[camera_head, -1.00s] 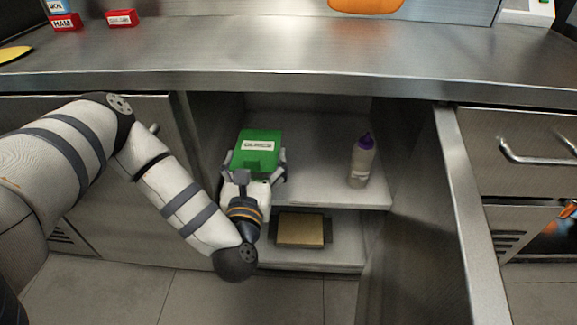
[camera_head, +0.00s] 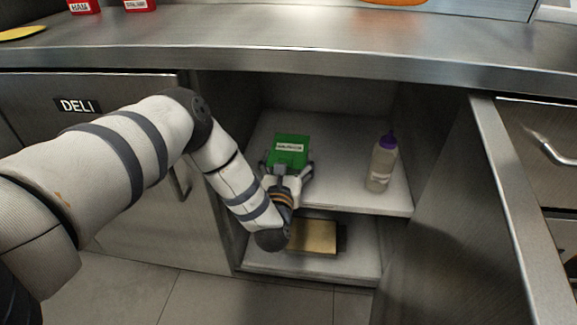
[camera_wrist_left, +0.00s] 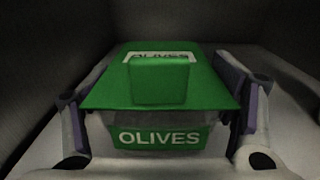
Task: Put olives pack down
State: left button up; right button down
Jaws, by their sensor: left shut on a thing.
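The olives pack (camera_head: 288,149) is a green box with a white label. It is inside the open cabinet, at the upper shelf (camera_head: 345,185). My left gripper (camera_head: 290,172) is shut on it, with a finger on each side. In the left wrist view the pack (camera_wrist_left: 160,95) fills the middle, its lid and front label reading OLIVES, and it looks level. I cannot tell for certain whether its underside touches the shelf. My right gripper is not in view.
A bottle with a purple cap (camera_head: 382,163) stands on the upper shelf to the right. A tan box (camera_head: 313,237) lies on the lower shelf. The cabinet door (camera_head: 450,215) stands open at the right. Shelf room is free between pack and bottle.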

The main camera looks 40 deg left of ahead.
pick_arm(q)
jog(key=shift+f, duration=0.5)
jog(key=shift+f, duration=0.2)
jog(key=o, duration=1.4)
